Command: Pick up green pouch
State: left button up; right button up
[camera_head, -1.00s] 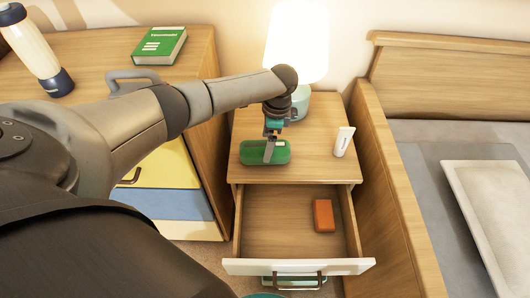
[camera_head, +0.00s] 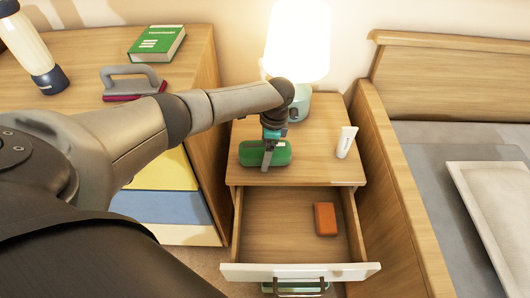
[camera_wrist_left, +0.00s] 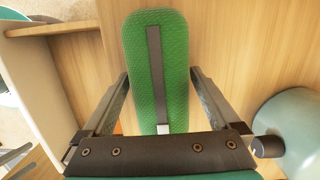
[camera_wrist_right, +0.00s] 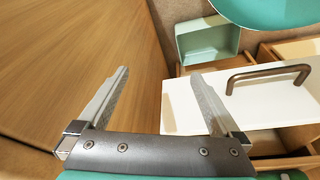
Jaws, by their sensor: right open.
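The green pouch (camera_head: 279,153) lies flat on the nightstand top, left of its middle. In the left wrist view the pouch (camera_wrist_left: 160,60) has a dark strip along its middle. My left gripper (camera_head: 268,160) points down over the pouch. In the left wrist view its fingers (camera_wrist_left: 160,74) are spread, one along each long side of the pouch. I cannot tell whether they touch it. My right gripper (camera_wrist_right: 160,74) is open and empty in the right wrist view, near the white drawer front, and is out of the head view.
The nightstand drawer (camera_head: 300,272) is pulled out with an orange-brown block (camera_head: 325,219) inside. A lit lamp (camera_head: 298,45) stands behind the pouch and a white tube (camera_head: 346,142) to its right. A dresser with a green book (camera_head: 157,43) is at left, a bed at right.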

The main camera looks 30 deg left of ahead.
pick_arm(q)
jog(key=c, duration=1.2)
jog(key=shift+c, duration=0.4)
jog(key=shift+r, duration=0.15)
